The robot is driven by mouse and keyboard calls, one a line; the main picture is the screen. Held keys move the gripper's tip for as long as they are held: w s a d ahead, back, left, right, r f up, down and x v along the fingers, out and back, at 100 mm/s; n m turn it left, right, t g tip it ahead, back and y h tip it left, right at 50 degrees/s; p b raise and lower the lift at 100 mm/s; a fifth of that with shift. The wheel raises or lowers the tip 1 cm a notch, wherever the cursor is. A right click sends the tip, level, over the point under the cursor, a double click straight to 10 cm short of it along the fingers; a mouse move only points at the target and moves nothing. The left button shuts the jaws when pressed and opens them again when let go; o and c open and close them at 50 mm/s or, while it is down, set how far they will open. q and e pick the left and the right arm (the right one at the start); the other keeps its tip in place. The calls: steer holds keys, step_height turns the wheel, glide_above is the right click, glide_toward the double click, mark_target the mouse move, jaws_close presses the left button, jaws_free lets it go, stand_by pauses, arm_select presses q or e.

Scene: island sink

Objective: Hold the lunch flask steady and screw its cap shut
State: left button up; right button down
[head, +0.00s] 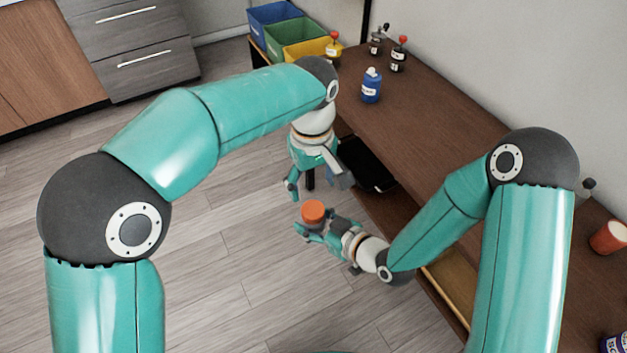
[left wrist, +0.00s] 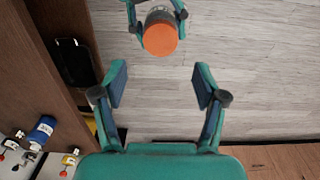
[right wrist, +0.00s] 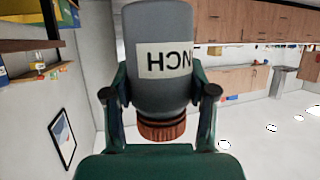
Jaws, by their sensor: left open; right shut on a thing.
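The lunch flask is a grey cylinder with a white label, large in the right wrist view (right wrist: 158,90). Its cap (head: 313,211) is orange and sits on the flask's top; it also shows in the left wrist view (left wrist: 160,38). My right gripper (head: 318,226) is shut around the flask and holds it upright in the air, beside the wooden bench. My left gripper (head: 318,184) is open and empty above the cap, pointing down. In the left wrist view its fingers (left wrist: 160,88) are apart from the cap. Whether the cap is tight cannot be told.
The wooden bench (head: 430,130) runs along the wall at the right, with a blue bottle (head: 371,86) and several small bottles at its far end. A black tray (head: 368,165) sits on its lower shelf. A terracotta pot (head: 609,238) stands near right. The floor below the grippers is clear.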

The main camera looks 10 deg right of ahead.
mark_target(312, 208)
arm_select(q)
steer(key=shift+f, duration=0.15)
steer(key=shift+f, duration=3.9)
steer(key=c, duration=1.2)
steer(key=m, duration=0.6)
steer(key=shift+m, duration=0.3)
steer(key=m, duration=1.5)
steer(key=o, duration=1.4)
steer(key=shift+c, duration=0.2)
